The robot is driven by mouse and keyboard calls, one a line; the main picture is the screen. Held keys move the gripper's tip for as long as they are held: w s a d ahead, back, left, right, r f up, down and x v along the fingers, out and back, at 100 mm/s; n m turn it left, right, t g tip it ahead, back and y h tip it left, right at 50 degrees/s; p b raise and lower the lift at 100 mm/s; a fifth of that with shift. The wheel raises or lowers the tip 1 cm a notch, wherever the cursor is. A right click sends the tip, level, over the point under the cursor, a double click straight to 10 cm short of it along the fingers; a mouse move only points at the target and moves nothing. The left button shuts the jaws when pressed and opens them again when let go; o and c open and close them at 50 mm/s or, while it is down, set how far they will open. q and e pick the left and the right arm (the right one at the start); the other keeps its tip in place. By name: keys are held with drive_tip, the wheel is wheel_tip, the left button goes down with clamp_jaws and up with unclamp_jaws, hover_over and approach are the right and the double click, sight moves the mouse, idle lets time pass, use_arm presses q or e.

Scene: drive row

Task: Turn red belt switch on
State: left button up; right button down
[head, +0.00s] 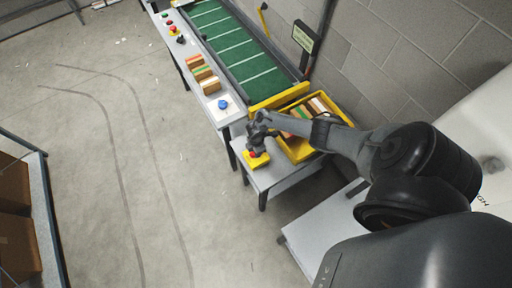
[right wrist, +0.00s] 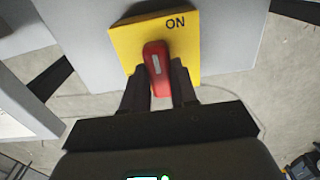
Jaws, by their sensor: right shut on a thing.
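The red belt switch is a red lever (right wrist: 156,62) on a yellow plate (right wrist: 200,55) marked ON at its upper right in the right wrist view. In the head view the yellow plate (head: 257,162) sits on the near end of a small grey table. My right gripper (right wrist: 158,88) is shut on the red lever, with one dark finger on each side. The lever stands nearly straight up and down in the right wrist view, below and left of the word ON. In the head view my right gripper (head: 257,146) partly covers the switch. My left gripper is in neither view.
A yellow crate (head: 300,157) with several blocks stands close beside the switch, under my right forearm. The green belt (head: 235,45) runs along the wall behind. A bench (head: 196,62) beside it holds block stacks and a blue knob (head: 223,103). The floor at left is open.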

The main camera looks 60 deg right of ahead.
idle(0.3)
drive_tip(key=c, duration=0.9)
unclamp_jaws()
drive_tip(key=shift+r, duration=0.2)
wheel_tip(320, 180, up, 10)
drive_tip(key=p, duration=0.3)
drive_tip(key=shift+r, duration=0.2)
drive_tip(key=shift+s, duration=0.1)
